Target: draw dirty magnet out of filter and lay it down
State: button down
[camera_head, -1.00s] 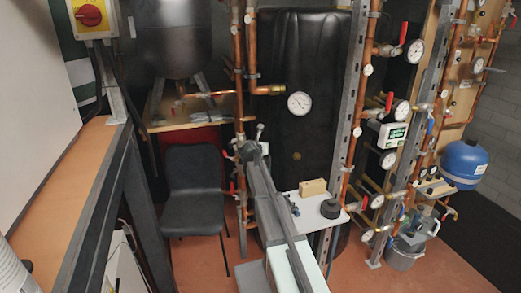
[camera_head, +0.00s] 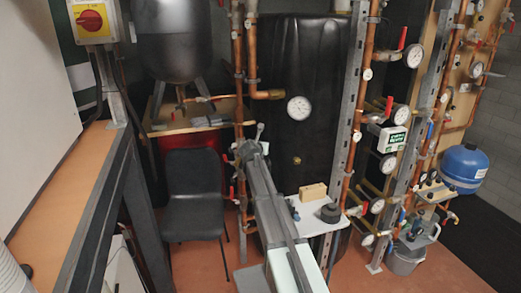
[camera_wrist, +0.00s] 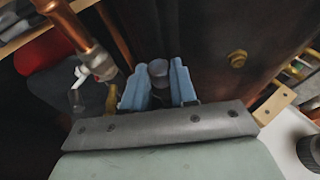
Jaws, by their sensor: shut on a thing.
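My gripper (camera_wrist: 158,88) shows in the wrist view with its two light blue fingers on either side of a dark grey, round-topped piece, the magnet (camera_wrist: 158,70). The fingers are shut on it. The magnet's lower part is hidden between the fingers, and I cannot tell whether any of it still sits in the filter. The filter itself is not clear in either view. In the head view the fingers and the magnet cannot be made out clearly.
A small white shelf (camera_head: 312,226) bears a wooden block (camera_head: 313,191) and a black round piece (camera_head: 330,213). A copper pipe (camera_wrist: 72,22) with a metal fitting is left of my fingers. A black tank (camera_head: 312,100) stands behind; a chair (camera_head: 192,190) is at left.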

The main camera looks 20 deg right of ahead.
jog(key=shift+r, duration=1.15)
jog(key=shift+r, duration=0.2)
jog(key=shift+r, duration=2.6)
jog(key=shift+s, duration=0.1)
